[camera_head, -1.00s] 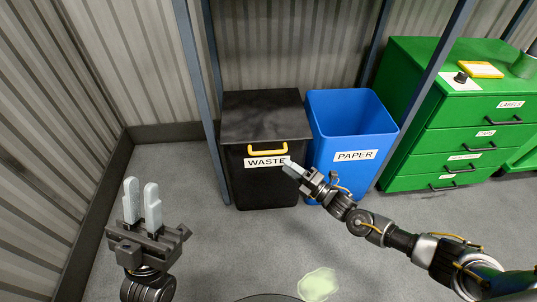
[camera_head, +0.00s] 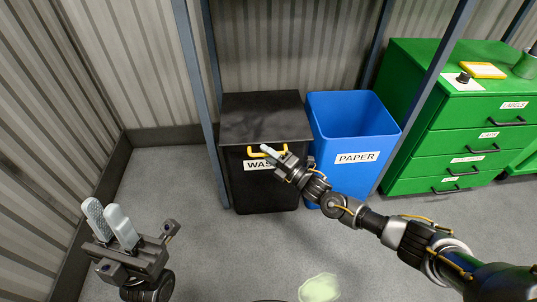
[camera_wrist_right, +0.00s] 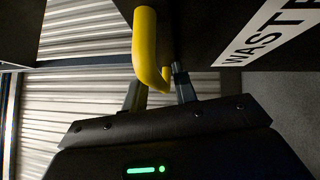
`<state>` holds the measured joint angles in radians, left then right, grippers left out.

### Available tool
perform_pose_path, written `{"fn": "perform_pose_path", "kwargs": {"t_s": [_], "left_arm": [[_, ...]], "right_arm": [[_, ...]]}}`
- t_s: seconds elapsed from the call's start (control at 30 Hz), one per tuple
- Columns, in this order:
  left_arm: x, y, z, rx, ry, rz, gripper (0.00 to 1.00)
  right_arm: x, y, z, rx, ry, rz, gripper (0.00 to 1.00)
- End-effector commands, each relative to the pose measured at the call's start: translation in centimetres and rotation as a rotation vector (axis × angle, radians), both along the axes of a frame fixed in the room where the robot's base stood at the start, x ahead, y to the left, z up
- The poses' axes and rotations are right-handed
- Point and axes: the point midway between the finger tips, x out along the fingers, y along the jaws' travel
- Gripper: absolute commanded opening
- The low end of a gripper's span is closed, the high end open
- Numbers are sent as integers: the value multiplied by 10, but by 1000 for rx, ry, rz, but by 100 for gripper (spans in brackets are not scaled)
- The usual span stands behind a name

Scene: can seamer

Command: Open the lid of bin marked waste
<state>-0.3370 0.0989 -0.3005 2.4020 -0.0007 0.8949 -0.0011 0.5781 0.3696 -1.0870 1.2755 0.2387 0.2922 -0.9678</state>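The black waste bin (camera_head: 262,190) stands on the floor with its dark lid (camera_head: 262,115) down. A yellow handle (camera_head: 284,153) sits at the lid's front edge, above the WASTE label (camera_head: 257,166). My right gripper (camera_head: 267,152) is at this handle. In the right wrist view the handle (camera_wrist_right: 147,45) comes down to between the two spread fingertips (camera_wrist_right: 160,82); I see no firm grip, and contact is unclear. My left gripper (camera_head: 108,220) is open and empty, low at the left, well away from the bin.
An open blue PAPER bin (camera_head: 356,186) stands directly right of the waste bin. A green drawer cabinet (camera_head: 460,120) is further right. Blue-grey frame posts (camera_head: 204,110) rise beside the bins. The grey floor in front is clear except for a pale green patch (camera_head: 319,288).

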Motion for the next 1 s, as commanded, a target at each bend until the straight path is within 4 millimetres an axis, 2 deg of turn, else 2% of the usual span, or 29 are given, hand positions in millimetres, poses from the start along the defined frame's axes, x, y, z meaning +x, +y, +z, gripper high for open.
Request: {"fn": "perform_pose_path", "kwargs": {"t_s": [0.03,0.2,0.67,0.77,1.0], "left_arm": [[0,0,0,0,0,0,22],[0,0,0,0,0,-1,22],[4,-2,4,9,21,-6,22],[7,-6,3,28,89,-15,22],[39,-35,2,156,372,-80,22]], "right_arm": [[0,0,0,0,0,0,21],[0,0,0,0,0,-1,0],[0,-1,4,-1,6,-1,0],[0,-1,9,0,16,-2,0],[0,-1,27,0,59,-3,0]]}}
